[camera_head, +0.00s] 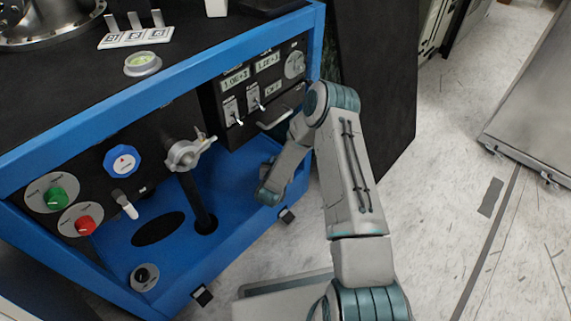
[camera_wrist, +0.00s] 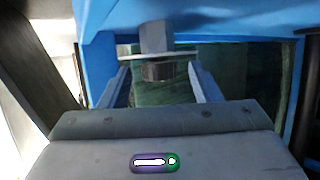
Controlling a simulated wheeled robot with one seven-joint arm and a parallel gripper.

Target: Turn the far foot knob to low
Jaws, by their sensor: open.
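In the wrist view a foot hangs below a blue frame edge, with a pale grey block (camera_wrist: 155,38) on top, a thin plate under it and a short dark round knob (camera_wrist: 158,72) at the bottom. My gripper (camera_wrist: 160,80) is open, one finger on each side of the knob in the picture. I cannot tell whether either finger touches it. No setting mark on the knob can be read. In the head view my arm bends down beside the right end of the blue cart (camera_head: 150,92); my fingers and the foot they face are hidden there.
Two dark feet show at the cart's lower edge, one nearer (camera_head: 201,294) and one farther (camera_head: 286,215). A black panel (camera_head: 372,80) stands right of the cart.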

